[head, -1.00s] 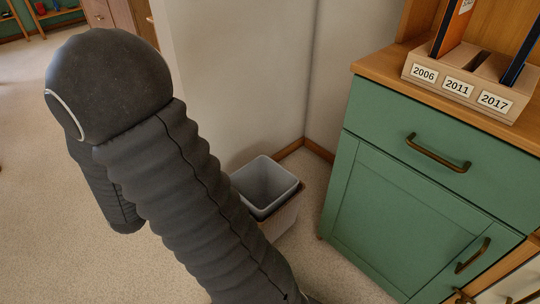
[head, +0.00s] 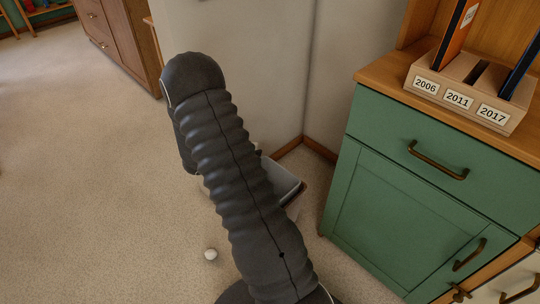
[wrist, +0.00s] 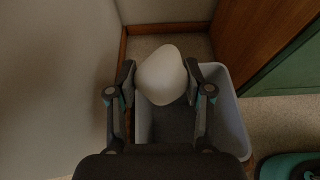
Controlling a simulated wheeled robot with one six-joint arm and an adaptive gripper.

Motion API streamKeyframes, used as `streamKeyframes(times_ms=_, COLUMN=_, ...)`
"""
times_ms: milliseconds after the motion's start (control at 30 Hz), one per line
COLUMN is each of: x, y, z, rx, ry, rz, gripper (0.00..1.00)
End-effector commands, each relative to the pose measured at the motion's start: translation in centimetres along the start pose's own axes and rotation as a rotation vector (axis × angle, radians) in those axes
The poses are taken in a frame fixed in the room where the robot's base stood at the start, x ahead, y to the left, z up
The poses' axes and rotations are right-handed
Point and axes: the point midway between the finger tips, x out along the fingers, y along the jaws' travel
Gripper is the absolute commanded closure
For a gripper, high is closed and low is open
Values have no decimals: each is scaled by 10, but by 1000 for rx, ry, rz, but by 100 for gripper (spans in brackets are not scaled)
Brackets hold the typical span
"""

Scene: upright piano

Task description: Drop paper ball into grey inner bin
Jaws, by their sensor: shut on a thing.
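In the wrist view my gripper (wrist: 161,79) is shut on a white paper ball (wrist: 161,72), one finger on each side. The grey inner bin (wrist: 236,118) lies below it, its open mouth showing a dark inside. The ball overlaps the bin's far rim in this view, toward its left side; its height above the rim is hard to judge. In the head view my arm hides the held ball and much of the grey inner bin (head: 285,176). A tip of my gripper may show just behind the arm.
A small white ball-like thing (head: 210,254) lies on the carpet left of my arm. The green cabinet (head: 400,185) stands right of the bin, and the pale wall (head: 285,75) is behind it. Open carpet (head: 80,180) lies to the left.

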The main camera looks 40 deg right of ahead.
Motion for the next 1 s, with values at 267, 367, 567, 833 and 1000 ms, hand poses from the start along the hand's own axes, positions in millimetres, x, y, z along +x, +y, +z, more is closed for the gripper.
streamKeyframes(times_ms=267, x=43, y=-52, z=-16, rx=123, ry=1, rz=-297, gripper=60)
streamKeyframes(times_ms=367, x=47, y=-57, z=-19, rx=135, ry=1, rz=-325, gripper=60)
streamKeyframes(times_ms=567, x=51, y=-58, z=-29, rx=135, ry=1, rz=-328, gripper=60)
streamKeyframes(times_ms=833, x=62, y=-58, z=-57, rx=135, ry=1, rz=-326, gripper=60)
streamKeyframes(times_ms=1000, x=68, y=-57, z=-70, rx=135, ry=1, rz=-325, gripper=60)
